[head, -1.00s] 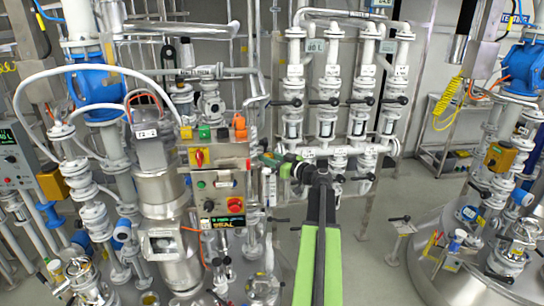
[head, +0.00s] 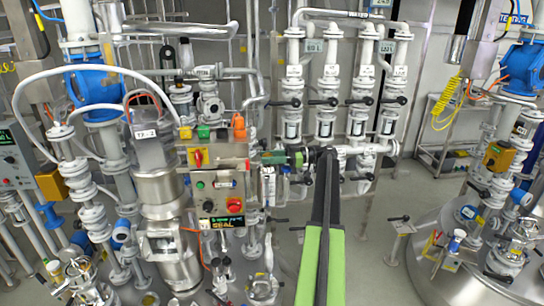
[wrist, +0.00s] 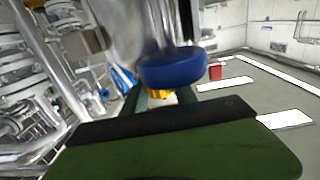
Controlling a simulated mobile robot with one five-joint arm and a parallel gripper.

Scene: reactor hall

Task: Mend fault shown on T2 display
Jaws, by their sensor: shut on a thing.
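A unit with a box labelled T2-2 or similar (head: 146,132) stands left of centre in the head view. A small dark display (head: 224,221) on its panel has green text above and a yellow line that seems to read SEAL. My gripper (head: 292,158) is at the end of my green and black arm, right of that panel and in front of the pipework.
A control panel with coloured buttons (head: 216,184) stands close left of my gripper. A pipe manifold with several black valve handles (head: 324,101) is behind it. A large steel vessel (head: 450,265) fills the lower right. Grey floor shows between.

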